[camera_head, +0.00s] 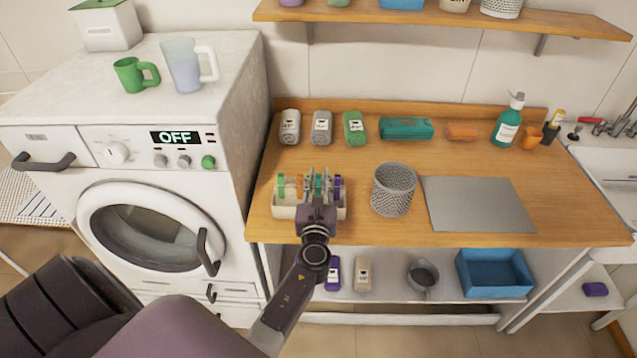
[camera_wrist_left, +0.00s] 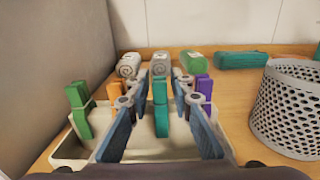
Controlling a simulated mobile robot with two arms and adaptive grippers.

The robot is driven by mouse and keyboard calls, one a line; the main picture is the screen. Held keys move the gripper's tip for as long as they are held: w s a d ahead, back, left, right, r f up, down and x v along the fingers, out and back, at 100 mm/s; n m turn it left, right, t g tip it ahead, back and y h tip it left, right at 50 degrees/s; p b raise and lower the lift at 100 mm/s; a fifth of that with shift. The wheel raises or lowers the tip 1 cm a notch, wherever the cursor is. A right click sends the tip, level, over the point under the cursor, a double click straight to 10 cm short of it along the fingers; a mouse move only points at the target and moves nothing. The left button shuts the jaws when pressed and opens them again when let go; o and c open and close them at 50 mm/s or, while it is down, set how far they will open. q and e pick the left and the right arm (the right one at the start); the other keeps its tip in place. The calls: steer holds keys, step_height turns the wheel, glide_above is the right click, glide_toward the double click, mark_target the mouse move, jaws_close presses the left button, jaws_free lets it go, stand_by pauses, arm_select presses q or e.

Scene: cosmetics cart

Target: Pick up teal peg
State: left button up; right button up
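The teal peg (camera_wrist_left: 161,108) stands upright in a cream tray (camera_wrist_left: 66,150), near its middle. In the wrist view it is between the two fingers of my left gripper (camera_wrist_left: 163,125), with a gap on both sides. The gripper is open over the tray. In the head view the teal peg (camera_head: 318,183) shows just beyond my left gripper (camera_head: 318,195), which hides part of the tray (camera_head: 285,211). A green peg (camera_wrist_left: 79,110), an orange peg (camera_wrist_left: 118,90) and a purple peg (camera_wrist_left: 204,90) stand in the same tray. My right gripper is out of view.
A perforated grey basket (camera_head: 393,190) stands right of the tray, with a grey mat (camera_head: 478,204) beyond it. The washing machine (camera_head: 150,180) rises at the left.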

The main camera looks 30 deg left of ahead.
arm_select(q)
steer(key=shift+c, duration=0.3)
jaws_close()
